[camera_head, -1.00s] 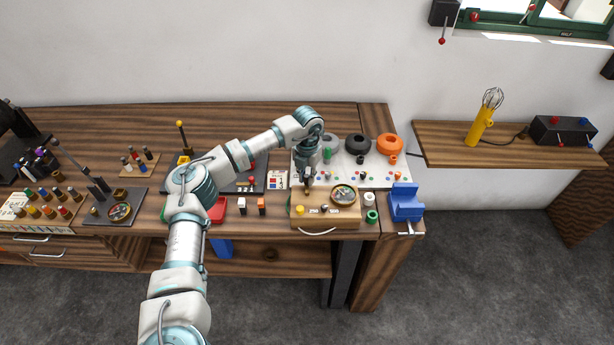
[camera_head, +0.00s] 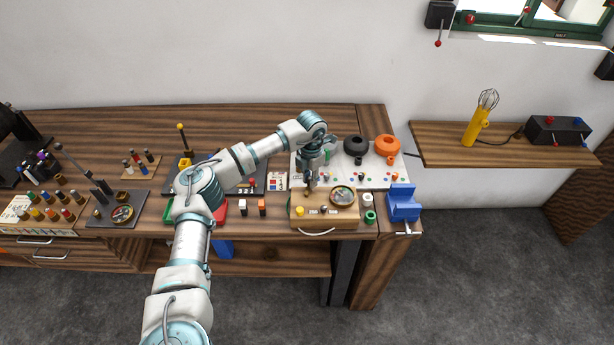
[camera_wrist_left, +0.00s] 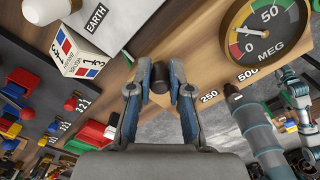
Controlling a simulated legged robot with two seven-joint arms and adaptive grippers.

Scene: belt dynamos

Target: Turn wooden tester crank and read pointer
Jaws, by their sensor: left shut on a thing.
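The wooden tester (camera_head: 325,220) is a light box at the bench's front edge. Its round MEG dial (camera_head: 342,195) also shows in the left wrist view (camera_wrist_left: 268,32), rotated and cut by the top edge. My left gripper (camera_head: 310,189) is over the tester's top, left of the dial. In the left wrist view its fingers (camera_wrist_left: 160,84) are closed around a dark round crank knob (camera_wrist_left: 160,78). The crank's arm is mostly hidden. My right gripper is not seen.
A blue vise (camera_head: 404,203) stands right of the tester, with a green ring (camera_head: 370,217) between. Behind are a black ring (camera_head: 356,146) and an orange ring (camera_head: 387,146) on a pale board. A red-and-blue printed card (camera_wrist_left: 78,50) stands near the gripper.

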